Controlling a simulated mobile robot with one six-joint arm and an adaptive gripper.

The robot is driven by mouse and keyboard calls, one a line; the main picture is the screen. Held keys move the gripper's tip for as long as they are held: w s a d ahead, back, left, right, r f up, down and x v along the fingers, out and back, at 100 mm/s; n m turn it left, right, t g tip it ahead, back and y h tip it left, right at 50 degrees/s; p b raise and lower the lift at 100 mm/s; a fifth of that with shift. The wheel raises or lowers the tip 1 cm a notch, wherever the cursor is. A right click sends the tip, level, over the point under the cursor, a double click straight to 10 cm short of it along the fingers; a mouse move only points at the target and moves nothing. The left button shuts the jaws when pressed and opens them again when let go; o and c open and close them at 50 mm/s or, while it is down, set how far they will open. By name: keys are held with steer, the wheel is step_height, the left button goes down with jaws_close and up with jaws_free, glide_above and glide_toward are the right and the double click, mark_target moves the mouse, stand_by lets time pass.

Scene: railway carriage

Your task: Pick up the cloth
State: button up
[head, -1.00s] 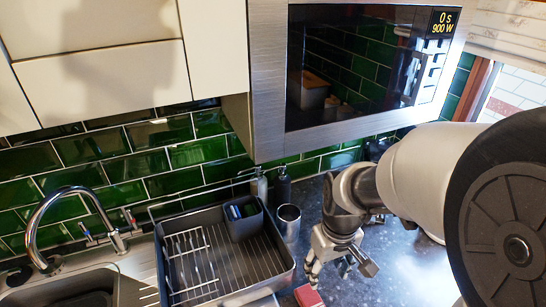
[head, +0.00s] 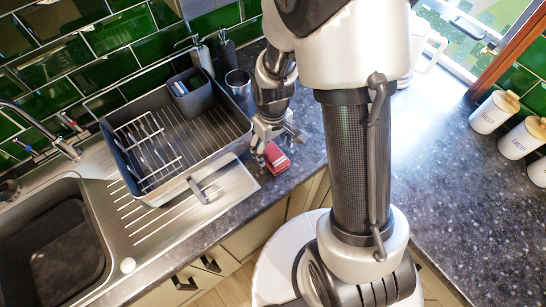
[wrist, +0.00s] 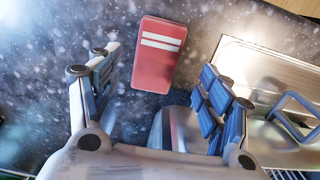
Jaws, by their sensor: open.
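The cloth looks like a small red folded block with two white stripes. It lies flat on the dark speckled counter near the front edge, just right of the drainer, in the head view (head: 276,157). In the wrist view the cloth (wrist: 158,56) lies ahead of and between the fingers, with counter around it. My gripper (head: 266,138) points down just behind the cloth, partly overlapping it in the head view. In the wrist view my gripper (wrist: 160,70) is open, its padded fingers spread wide with nothing held between them.
A grey dish rack (head: 235,133) stands on the steel drainer (head: 232,190) left of my gripper. White canisters (head: 495,112) stand at the right. The right counter (head: 450,150) is mostly clear.

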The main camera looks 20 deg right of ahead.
mark_target(272, 153)
steer(key=f, duration=0.1)
steer(key=f+b, duration=0.1)
steer(key=f, duration=0.1)
steer(key=w+f, duration=0.1)
steer(key=f, duration=0.1)
steer(key=shift+f+b, duration=0.1)
steer(key=shift+b, duration=0.2)
steer(key=c, duration=1.1)
steer(key=shift+c, duration=0.2)
step_height(272, 153, up, 20)
steer(key=p, duration=0.5)
